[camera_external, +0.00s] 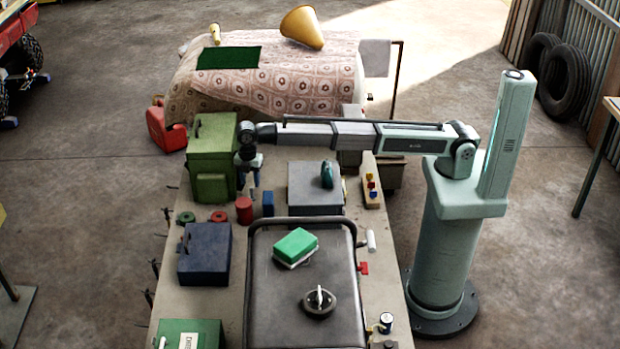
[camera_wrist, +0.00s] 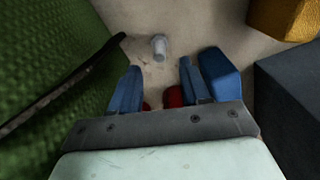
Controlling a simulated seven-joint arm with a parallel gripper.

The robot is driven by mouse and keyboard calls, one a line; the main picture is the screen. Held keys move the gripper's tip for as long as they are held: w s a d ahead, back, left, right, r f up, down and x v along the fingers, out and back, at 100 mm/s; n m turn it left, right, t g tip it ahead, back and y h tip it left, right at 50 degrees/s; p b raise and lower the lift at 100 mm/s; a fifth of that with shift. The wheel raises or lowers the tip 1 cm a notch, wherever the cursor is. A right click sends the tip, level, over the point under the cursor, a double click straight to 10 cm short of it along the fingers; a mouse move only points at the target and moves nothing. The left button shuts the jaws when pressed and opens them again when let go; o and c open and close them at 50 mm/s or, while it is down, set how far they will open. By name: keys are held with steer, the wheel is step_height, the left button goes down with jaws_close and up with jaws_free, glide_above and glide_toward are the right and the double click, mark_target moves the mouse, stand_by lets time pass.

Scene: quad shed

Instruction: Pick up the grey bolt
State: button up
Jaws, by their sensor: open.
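The grey bolt (camera_wrist: 159,47) stands on the bench top in the wrist view, a short way beyond my fingertips and roughly centred between them. I cannot make it out in the external view, where my gripper and the boxes crowd that spot. My gripper (camera_external: 251,178) points down over the gap between the green box and the grey box. In the wrist view its two blue fingers (camera_wrist: 158,68) are apart with nothing held between them. A small piece of a red can (camera_wrist: 174,97) shows low between the fingers, partly hidden by the gripper body.
The green box (camera_external: 212,160) stands close on the left; the grey box (camera_external: 315,190) is on the right. A blue block (camera_external: 268,204) stands near the red can on the near side. A yellow object (camera_wrist: 284,17) sits at the wrist view's upper right. Bare bench surrounds the bolt.

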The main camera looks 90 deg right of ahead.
mark_target(252, 197)
steer(key=shift+s+d+f, duration=0.1)
steer(key=shift+d+f, duration=0.05)
steer(key=shift+f, duration=1.5)
steer(key=shift+d+f, duration=0.1)
steer(key=shift+f, duration=1.5)
jaws_close()
